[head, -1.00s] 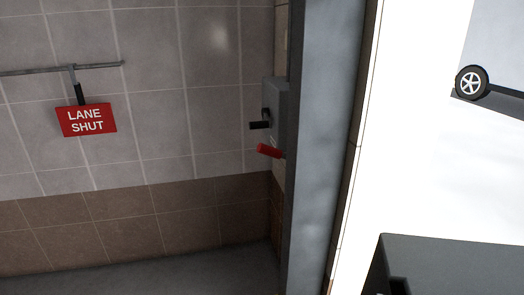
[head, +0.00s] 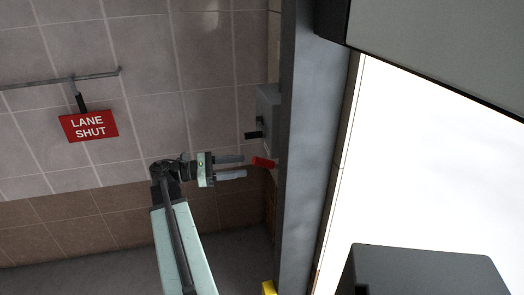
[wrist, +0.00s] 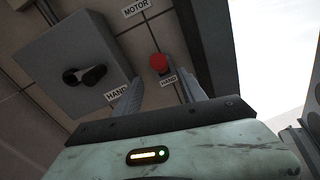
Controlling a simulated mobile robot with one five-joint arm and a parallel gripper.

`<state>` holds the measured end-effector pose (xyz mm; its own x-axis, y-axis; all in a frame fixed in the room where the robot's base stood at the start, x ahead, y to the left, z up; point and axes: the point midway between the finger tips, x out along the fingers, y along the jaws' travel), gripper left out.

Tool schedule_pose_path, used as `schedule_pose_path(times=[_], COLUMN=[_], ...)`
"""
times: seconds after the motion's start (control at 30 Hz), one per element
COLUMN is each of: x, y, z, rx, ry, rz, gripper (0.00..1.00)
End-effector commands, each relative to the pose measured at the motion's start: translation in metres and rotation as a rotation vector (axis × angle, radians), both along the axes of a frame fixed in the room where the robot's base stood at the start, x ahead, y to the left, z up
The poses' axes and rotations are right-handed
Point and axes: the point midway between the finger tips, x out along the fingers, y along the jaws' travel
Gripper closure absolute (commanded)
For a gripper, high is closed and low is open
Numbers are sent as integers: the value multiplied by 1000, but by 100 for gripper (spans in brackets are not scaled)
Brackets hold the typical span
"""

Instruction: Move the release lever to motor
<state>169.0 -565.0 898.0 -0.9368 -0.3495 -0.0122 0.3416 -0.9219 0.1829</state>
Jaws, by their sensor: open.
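The red release lever (head: 262,162) sticks out to the left from beside the grey wall box.
The grey box (wrist: 65,55) with a black handle (wrist: 85,75) is close on the left in the wrist view. A grey post (head: 305,140) stands right of the lever. A red LANE SHUT sign (head: 88,126) hangs at left. A large grey panel (head: 440,40) fills the upper right.

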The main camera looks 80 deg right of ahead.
Motion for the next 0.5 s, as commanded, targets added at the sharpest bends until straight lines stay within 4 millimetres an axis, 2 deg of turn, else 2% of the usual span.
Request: schedule_pose_path(times=[0.23, 0.5], x=[-15, -60], y=[-4, -21], z=[3, 3], rx=[5, 4], ry=[17, 15], rz=[-11, -10], gripper=[51, 51])
